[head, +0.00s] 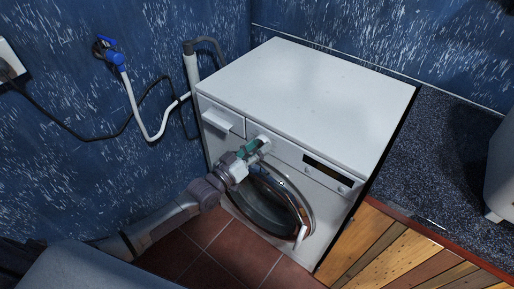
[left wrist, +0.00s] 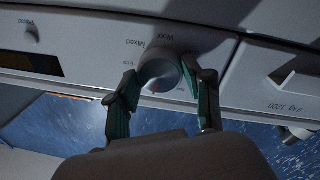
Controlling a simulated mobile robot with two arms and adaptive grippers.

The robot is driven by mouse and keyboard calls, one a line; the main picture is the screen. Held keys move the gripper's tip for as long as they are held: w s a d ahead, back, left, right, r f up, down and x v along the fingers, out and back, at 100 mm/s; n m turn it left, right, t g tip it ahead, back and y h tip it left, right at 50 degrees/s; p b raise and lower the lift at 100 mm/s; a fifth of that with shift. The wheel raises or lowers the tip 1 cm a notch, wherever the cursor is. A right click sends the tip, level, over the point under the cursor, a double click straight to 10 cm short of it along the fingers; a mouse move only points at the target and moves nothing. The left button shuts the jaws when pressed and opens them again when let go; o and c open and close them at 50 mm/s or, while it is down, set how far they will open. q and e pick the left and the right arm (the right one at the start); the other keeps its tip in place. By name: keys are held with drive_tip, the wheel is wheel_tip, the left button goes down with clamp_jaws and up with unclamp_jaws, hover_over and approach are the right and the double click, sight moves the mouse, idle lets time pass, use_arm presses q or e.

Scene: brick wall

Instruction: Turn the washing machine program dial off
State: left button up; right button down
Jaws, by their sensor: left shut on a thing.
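The white washing machine (head: 310,85) stands against the blue wall in the head view. My left gripper (head: 252,148) is at the machine's front panel. In the left wrist view its two green-padded fingers (left wrist: 160,88) are shut on the dial, one on each side. The head view hides most of the dial behind the gripper. My right gripper is not in view.
The round door (head: 268,205) is below the panel, with a handle at its lower right. A detergent drawer (head: 218,121) is left of the dial. A dark countertop (head: 440,150) over wooden slats adjoins at right. A hose and cable run along the left wall.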

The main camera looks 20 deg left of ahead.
use_arm(q)
drive_tip(key=shift+f+n, duration=0.1)
drive_tip(key=shift+n, duration=0.9)
drive_tip(key=o, duration=1.2)
drive_tip(key=shift+s+a, duration=0.1)
drive_tip(key=v, duration=1.1)
drive_tip(key=shift+s+a+f, duration=0.1)
drive_tip(key=shift+s, duration=0.3)
